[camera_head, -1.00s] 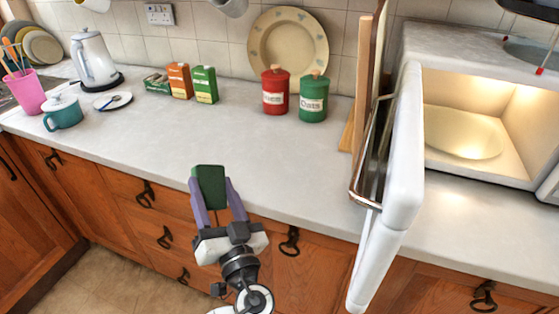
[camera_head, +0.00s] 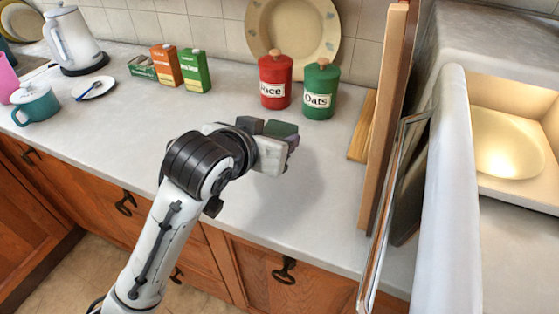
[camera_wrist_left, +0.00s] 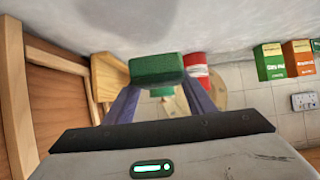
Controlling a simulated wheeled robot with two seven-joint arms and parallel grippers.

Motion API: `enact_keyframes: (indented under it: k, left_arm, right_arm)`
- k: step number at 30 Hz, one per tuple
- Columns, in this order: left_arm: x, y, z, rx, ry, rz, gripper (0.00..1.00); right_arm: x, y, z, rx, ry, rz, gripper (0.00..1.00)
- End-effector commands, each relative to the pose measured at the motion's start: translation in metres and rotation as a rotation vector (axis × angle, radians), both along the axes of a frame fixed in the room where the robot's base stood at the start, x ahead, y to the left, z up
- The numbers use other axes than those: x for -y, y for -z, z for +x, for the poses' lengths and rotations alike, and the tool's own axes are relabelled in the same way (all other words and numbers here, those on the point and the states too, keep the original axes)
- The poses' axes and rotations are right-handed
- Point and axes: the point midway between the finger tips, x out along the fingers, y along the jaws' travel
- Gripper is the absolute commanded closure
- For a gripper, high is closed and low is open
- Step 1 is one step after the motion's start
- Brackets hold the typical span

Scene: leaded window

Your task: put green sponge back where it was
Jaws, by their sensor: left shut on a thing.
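The green sponge (camera_head: 280,129) is held between the fingers of my left gripper (camera_head: 271,132), above the worktop and in front of the red Rice and green Oats canisters. In the left wrist view the sponge (camera_wrist_left: 157,69) sits between the two purple fingers of the left gripper (camera_wrist_left: 158,82), which are shut on it. Part of the sponge is hidden by the gripper in the head view. My right gripper is in no view.
The Rice canister (camera_head: 275,80) and Oats canister (camera_head: 321,90) stand near the wall. Upright wooden boards (camera_head: 382,110) and the open microwave door (camera_head: 447,200) stand to the right. Small boxes (camera_head: 195,70) stand at the back left.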

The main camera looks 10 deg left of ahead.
Motion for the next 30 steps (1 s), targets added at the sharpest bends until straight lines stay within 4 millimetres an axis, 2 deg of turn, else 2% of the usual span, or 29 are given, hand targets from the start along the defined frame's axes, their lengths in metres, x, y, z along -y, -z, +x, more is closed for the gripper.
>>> enact_keyframes:
  k: [1,6,11,18,26,27,29,30]
  left_arm:
    - [0.0,0.013,-0.001,-0.012,0.0,0.002,0.75]
    - [-0.001,0.044,-0.001,-0.01,-0.002,0.003,0.75]
    - [-0.001,0.059,-0.001,-0.007,-0.002,0.002,0.75]
    - [-0.001,0.09,-0.001,-0.008,-0.002,0.003,0.75]
    - [-0.001,0.094,-0.001,-0.005,-0.002,0.002,0.75]
    - [-0.001,0.094,-0.001,-0.005,-0.002,0.002,0.44]
    - [-0.001,0.094,-0.001,-0.005,-0.002,0.002,0.34]
    - [-0.001,0.094,-0.001,-0.005,-0.002,0.002,0.32]
  right_arm:
    - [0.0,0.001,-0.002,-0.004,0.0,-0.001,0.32]
    - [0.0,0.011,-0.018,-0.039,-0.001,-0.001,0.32]
    - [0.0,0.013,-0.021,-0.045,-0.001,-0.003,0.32]
    - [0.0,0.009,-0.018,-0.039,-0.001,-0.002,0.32]
    - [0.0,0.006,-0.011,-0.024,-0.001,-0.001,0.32]
    - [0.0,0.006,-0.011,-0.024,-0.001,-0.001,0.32]
    - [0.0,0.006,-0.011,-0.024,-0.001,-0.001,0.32]
    - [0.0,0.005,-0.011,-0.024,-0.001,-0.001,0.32]
